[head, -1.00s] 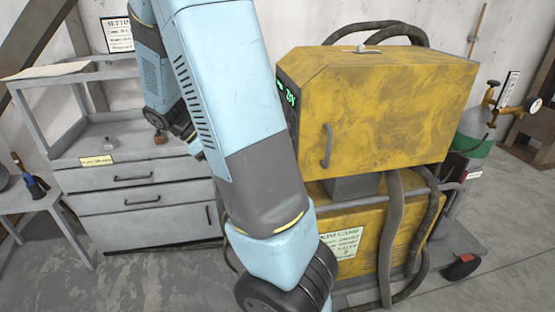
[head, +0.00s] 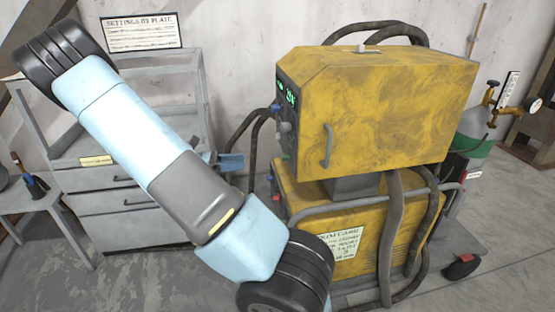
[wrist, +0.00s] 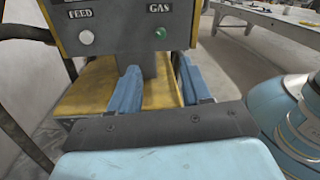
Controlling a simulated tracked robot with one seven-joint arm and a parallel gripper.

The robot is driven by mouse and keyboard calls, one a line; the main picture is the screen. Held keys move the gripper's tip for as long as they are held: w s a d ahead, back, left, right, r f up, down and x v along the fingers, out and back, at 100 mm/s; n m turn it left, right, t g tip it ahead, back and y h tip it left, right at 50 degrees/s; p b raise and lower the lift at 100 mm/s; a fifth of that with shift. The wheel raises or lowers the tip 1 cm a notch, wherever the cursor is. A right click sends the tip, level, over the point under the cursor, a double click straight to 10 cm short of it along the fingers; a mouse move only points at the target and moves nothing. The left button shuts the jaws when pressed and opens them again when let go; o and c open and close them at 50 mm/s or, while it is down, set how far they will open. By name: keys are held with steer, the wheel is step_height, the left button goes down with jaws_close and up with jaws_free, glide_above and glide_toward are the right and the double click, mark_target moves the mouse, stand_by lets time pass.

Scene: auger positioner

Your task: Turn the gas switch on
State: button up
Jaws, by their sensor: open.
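The yellow feeder box (head: 380,105) stands on a yellow welding unit (head: 355,215). Its dark front panel shows in the wrist view (wrist: 120,30). There, the gas switch (wrist: 160,32) is a small round green button or knob under the word GAS, right of a white one (wrist: 86,37) under FEED. My gripper (wrist: 158,82) is open and empty, its two blue fingers apart and pointing toward the panel, below the gas switch. In the head view, blue finger parts (head: 231,161) show left of the box's front, apart from it. Which front knob there is the gas switch, I cannot tell.
A grey drawer cabinet with shelves (head: 110,220) stands behind my arm at left. Dark hoses (head: 250,130) hang by the box's front. A green gas cylinder (head: 470,140) with a gauge stands at right.

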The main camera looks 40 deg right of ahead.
mark_target(286, 158)
steer(key=x, duration=1.3)
steer(key=shift+s+d, duration=0.2)
steer(key=shift+d, duration=0.05)
steer(key=shift+c, duration=0.3)
jaws_close()
